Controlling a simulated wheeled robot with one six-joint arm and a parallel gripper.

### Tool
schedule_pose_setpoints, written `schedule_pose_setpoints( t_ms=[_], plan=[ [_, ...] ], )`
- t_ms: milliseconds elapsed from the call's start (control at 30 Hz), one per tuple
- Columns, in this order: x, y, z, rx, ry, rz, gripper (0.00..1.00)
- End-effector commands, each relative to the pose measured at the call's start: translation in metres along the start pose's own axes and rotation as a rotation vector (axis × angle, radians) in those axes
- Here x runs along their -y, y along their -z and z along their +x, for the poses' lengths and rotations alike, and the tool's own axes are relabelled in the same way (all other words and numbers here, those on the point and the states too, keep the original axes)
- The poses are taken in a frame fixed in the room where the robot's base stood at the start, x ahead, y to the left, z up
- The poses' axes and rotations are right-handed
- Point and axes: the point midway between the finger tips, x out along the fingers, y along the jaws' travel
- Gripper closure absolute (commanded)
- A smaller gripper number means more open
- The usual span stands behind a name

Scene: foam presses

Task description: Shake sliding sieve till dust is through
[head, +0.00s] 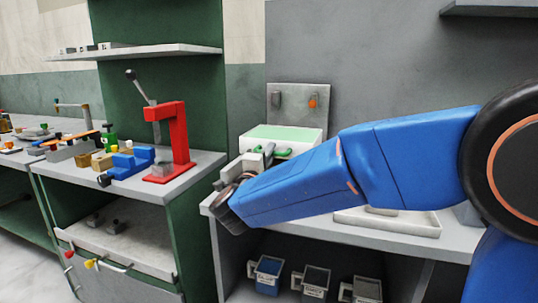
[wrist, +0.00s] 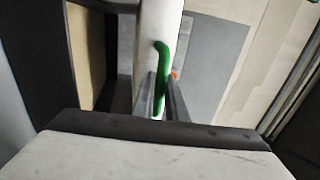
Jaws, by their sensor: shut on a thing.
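The sieve (head: 285,133) looks like a white box with a pale green top, on the grey bench in front of an upright grey panel. A green handle (head: 283,152) is at its near side, and the handle also shows in the wrist view (wrist: 164,60). My gripper (head: 266,154) is at this near side, partly hidden by my blue arm. In the wrist view its two grey fingers (wrist: 161,98) are shut on the green handle. I cannot make out any dust, and the inside of the sieve is hidden.
A red lever press (head: 180,138) and a blue fixture (head: 130,163) stand on the left bench. A pale tray (head: 420,230) lies on the right bench, partly behind my arm. Several labelled bins (head: 315,281) stand below. The panel (head: 298,98) rises behind the sieve.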

Motion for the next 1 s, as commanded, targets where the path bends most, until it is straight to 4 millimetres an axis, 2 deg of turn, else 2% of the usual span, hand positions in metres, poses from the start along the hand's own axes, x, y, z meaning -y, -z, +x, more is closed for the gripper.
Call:
schedule_pose_setpoints(
  t_ms=[33, 67, 100, 133, 433, 567, 1000],
  plan=[
    [0.0, 0.0, 0.002, -0.001, 0.0, 0.0, 1.0],
    [0.0, 0.0, 0.002, -0.001, 0.0, 0.0, 0.83],
    [0.0, 0.0, 0.002, -0.002, 0.0, 0.0, 0.73],
    [0.0, 0.0, 0.002, -0.002, 0.0, 0.0, 0.69],
    [0.0, 0.0, -0.001, -0.001, 0.0, 0.0, 0.69],
    [0.0, -0.001, -0.011, 0.0, 0.0, 0.001, 0.69],
    [0.0, -0.001, -0.085, 0.002, 0.0, 0.001, 0.69]
  ],
)
